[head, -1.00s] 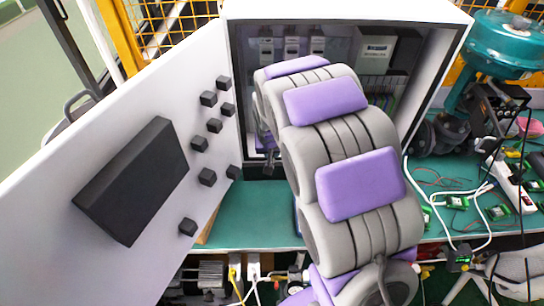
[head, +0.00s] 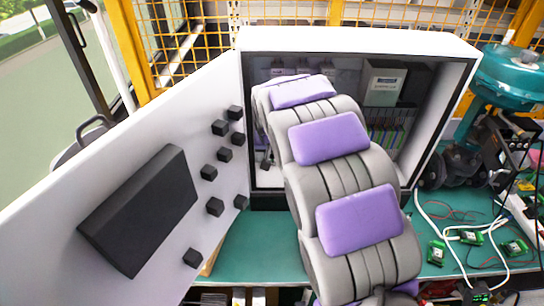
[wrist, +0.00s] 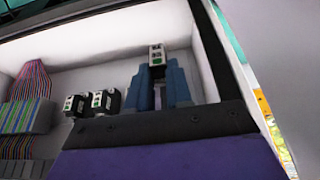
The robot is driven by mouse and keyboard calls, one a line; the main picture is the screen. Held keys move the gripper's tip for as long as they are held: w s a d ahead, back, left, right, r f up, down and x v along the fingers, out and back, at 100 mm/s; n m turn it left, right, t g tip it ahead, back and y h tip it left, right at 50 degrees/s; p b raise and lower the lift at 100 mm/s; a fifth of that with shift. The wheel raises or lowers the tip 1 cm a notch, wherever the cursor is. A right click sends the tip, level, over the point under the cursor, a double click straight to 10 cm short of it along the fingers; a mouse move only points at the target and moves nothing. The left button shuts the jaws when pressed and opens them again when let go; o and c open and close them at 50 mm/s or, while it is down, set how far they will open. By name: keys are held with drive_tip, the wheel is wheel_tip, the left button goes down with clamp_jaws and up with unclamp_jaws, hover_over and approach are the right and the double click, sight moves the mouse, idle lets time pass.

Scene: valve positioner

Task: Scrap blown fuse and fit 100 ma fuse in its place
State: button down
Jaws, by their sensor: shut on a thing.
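My gripper (wrist: 160,82) shows in the wrist view as two blue fingers inside the open white cabinet (head: 360,40). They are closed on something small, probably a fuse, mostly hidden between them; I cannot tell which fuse. A small block with a white and green face (wrist: 157,54) shows at the fingertips. Two similar dark blocks with white and green faces (wrist: 75,104) (wrist: 105,101) sit to the left, apart from the fingers. In the head view my arm covers the gripper and much of the cabinet's inside. No fuse marking is readable.
The cabinet door (head: 70,225) stands open at left, with black knobs and a black box (head: 140,212). Inside the cabinet are a grey unit (head: 384,82) and coloured wiring (wrist: 30,85). A teal valve actuator (head: 510,72), circuit boards and cables crowd the bench (head: 255,245) at right.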

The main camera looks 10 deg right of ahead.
drive_tip(key=w+d+p, duration=0.1)
drive_tip(key=w, duration=0.5)
drive_tip(key=shift+w+d, duration=0.2)
drive_tip(key=shift+w, duration=0.15)
drive_tip(key=shift+w+r+p, duration=0.1)
drive_tip(key=shift+w+p, duration=0.05)
drive_tip(key=shift+p, duration=0.7)
idle(1.0)
drive_tip(key=shift+w+d+p, duration=0.15)
drive_tip(key=shift+w+p, duration=0.2)
drive_tip(key=shift+w, duration=0.1)
idle(1.8)
drive_tip(key=c, duration=0.6)
unclamp_jaws()
drive_tip(key=shift+p+v, duration=0.9)
drive_tip(key=shift+v, duration=2.65)
